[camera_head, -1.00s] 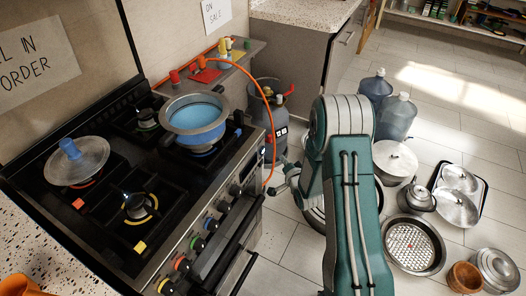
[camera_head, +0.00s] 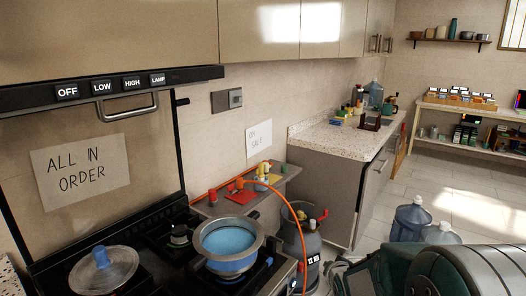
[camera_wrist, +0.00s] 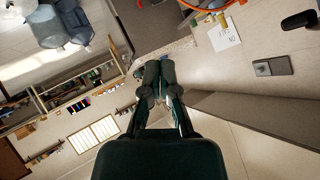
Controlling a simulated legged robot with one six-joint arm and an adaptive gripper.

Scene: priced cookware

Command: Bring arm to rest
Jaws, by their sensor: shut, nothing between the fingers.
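My gripper (camera_wrist: 159,75) shows in the wrist view with its two dark fingers together and nothing between them. It hangs in free air, apart from any object. In the head view my green arm fills the lower right corner, and a small part near the gas bottle may be the gripper end, too hidden to tell.
A pot with blue contents (camera_head: 228,243) and a lidded pan (camera_head: 104,271) stand on the stove. A gas bottle (camera_head: 303,240) with an orange hose is right of the stove. Blue water jugs (camera_head: 411,220) stand on the floor. A speckled counter (camera_head: 335,138) is behind.

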